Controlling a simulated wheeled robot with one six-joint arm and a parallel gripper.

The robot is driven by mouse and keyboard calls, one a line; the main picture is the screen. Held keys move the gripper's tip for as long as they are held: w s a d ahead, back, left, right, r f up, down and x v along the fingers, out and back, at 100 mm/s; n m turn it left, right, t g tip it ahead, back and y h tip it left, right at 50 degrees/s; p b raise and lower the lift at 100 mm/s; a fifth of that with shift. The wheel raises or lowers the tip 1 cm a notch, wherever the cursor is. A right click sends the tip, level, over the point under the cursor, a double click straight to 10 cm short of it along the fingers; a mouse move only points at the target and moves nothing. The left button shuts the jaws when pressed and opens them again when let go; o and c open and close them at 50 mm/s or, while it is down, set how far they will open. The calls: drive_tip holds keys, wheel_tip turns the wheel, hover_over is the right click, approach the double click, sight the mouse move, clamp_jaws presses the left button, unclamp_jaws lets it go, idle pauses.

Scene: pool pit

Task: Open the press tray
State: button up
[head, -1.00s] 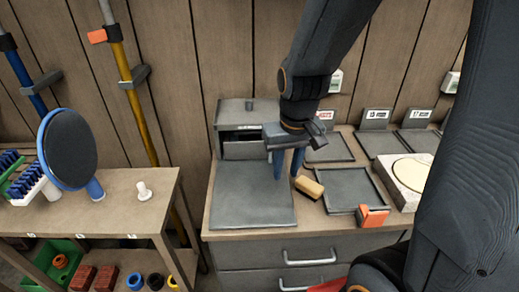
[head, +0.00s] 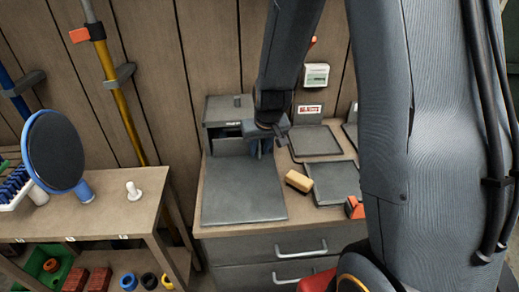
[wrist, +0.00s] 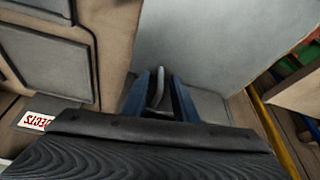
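The press is a dark grey box (head: 225,108) at the back left of the bench, with a dark slot and a paler grey front panel (head: 229,146). A flat grey plate (head: 242,194) lies in front of it. My gripper (head: 262,149) points down at the right end of the press front. In the wrist view my gripper (wrist: 160,88) has its two blue fingers apart, with a pale upright handle (wrist: 157,88) between them. Gaps show beside the handle, and I cannot tell whether either finger touches it. My arm hides part of the press front.
A tan block (head: 299,181) lies right of the plate, beside grey trays (head: 337,182) and an orange clip (head: 355,208). A side table (head: 95,215) with a round blue-rimmed pad (head: 54,150) stands left. Two drawers (head: 290,243) are below the bench top.

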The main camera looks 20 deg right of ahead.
drive_tip(key=shift+w+f, duration=0.1)
drive_tip(key=shift+f, duration=0.05)
drive_tip(key=shift+c, duration=0.4)
clamp_jaws()
idle(1.0)
